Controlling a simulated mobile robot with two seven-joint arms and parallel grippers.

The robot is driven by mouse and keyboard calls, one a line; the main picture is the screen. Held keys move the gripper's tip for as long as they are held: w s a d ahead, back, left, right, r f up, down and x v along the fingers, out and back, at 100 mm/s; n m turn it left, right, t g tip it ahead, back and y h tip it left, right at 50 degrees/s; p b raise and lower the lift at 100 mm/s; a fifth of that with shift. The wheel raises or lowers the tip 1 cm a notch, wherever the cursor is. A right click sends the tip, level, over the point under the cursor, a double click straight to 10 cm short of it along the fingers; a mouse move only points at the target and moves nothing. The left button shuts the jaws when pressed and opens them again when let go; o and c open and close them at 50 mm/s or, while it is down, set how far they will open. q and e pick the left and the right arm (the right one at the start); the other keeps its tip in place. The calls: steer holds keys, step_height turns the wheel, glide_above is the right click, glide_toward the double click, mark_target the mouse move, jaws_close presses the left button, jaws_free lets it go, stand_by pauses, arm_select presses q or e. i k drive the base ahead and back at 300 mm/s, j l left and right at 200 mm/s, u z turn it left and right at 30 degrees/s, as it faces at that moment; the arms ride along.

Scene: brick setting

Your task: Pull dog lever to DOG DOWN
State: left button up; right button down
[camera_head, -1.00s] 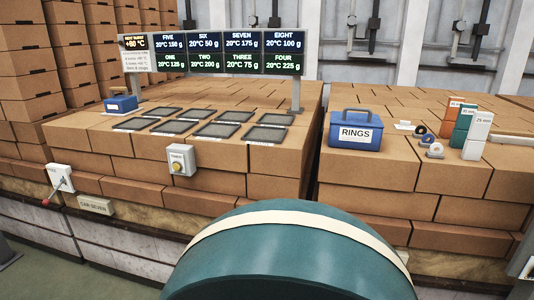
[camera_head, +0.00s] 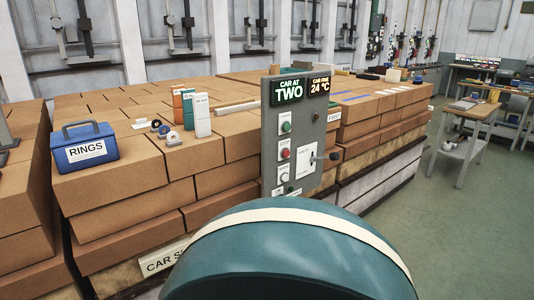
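A grey control panel (camera_head: 293,145) stands upright at the front of the brick-topped car, right of centre. On its right side is a white plate (camera_head: 309,160) with a lever ending in a dark knob (camera_head: 334,155), which sticks out to the right. The plate's lettering is too small to read, so I cannot tell whether this is the dog lever or which position it is in. Green (camera_head: 286,128) and red (camera_head: 285,154) buttons sit to its left. Displays above read CAR AT TWO and 24 °C. Neither of my grippers is in view.
A blue RINGS box (camera_head: 84,147), small rings (camera_head: 163,131) and upright coloured boxes (camera_head: 201,115) stand on the bricks at left. A grey worktable (camera_head: 468,115) stands at right. Green floor (camera_head: 440,230) is open at right. My teal rounded body part fills the bottom centre.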

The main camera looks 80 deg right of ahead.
mark_target(334, 156)
steer(key=z, duration=3.15)
steer(key=i+j+z, duration=0.3)
steer(key=i, duration=0.3)
steer(key=i+j+z, duration=0.25)
steer(key=i+j, duration=0.25)
